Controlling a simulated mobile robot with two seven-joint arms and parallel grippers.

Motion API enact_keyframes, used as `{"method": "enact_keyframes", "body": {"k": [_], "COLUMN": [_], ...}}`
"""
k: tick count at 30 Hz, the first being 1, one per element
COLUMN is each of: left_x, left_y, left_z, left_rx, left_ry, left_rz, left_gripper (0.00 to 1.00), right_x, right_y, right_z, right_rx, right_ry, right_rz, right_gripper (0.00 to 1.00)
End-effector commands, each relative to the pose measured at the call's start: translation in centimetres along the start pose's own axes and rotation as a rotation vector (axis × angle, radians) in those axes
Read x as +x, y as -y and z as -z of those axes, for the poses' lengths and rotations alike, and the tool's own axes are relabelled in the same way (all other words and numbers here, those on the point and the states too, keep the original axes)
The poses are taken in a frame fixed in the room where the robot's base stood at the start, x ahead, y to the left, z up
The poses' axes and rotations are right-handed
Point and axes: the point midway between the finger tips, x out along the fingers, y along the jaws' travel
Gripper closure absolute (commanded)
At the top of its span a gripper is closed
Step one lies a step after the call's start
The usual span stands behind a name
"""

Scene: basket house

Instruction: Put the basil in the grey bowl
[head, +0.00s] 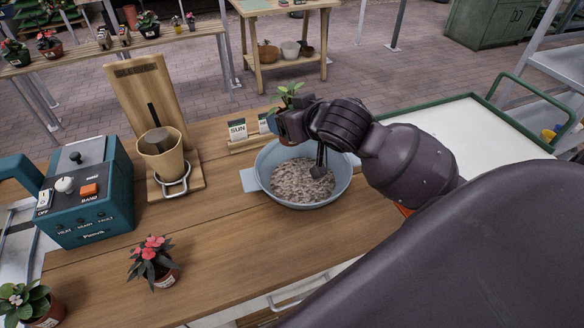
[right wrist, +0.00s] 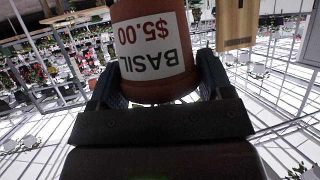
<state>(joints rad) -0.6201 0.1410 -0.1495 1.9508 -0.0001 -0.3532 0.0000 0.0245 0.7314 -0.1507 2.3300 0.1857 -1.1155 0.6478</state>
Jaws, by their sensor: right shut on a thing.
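My right gripper (head: 290,124) is shut on the basil pot (head: 286,138) and holds it in the air, over the far side of the grey bowl as seen in the head view. The basil's green leaves (head: 286,92) rise above the fingers. In the right wrist view, the brown basil pot (right wrist: 140,91) with its "BASIL $5.00" label sits between both fingers (right wrist: 157,80). The grey bowl (head: 341,188) stands on the wooden table and holds greyish-brown grains. My left gripper is not in view.
A dark slender shape (head: 319,168) reaches into the grains. A teal machine (head: 90,190), wooden stand with a tan cup (head: 161,150), and pink-flowered pot (head: 152,262) stand left. Seed packets (head: 237,130) are behind the bowl. A green-rimmed white tray (head: 470,135) is at right.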

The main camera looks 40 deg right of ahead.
Motion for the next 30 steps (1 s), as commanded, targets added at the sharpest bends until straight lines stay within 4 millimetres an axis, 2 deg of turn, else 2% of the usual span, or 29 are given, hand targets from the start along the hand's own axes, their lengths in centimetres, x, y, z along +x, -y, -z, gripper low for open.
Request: {"method": "enact_keyframes", "body": {"k": [3,12,15,22,30], "left_x": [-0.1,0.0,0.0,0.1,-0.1], "left_y": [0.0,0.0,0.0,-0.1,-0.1], "left_z": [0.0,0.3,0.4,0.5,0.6], "left_rx": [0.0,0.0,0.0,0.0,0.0], "left_ry": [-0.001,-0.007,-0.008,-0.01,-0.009], "left_rz": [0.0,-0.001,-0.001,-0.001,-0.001], "left_gripper": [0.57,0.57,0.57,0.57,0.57], "right_x": [1.2,3.9,4.5,5.2,6.7], "right_y": [-0.1,0.0,0.0,0.0,0.0], "right_z": [-2.6,-8.1,-9.4,-10.8,-13.8], "right_rx": [0.001,0.001,0.0,0.0,0.0], "right_ry": [0.004,0.002,0.001,-0.001,0.001], "right_rz": [-0.001,-0.001,-0.001,-0.001,-0.001], "right_gripper": [0.54,0.54,0.54,0.54,0.54]}}
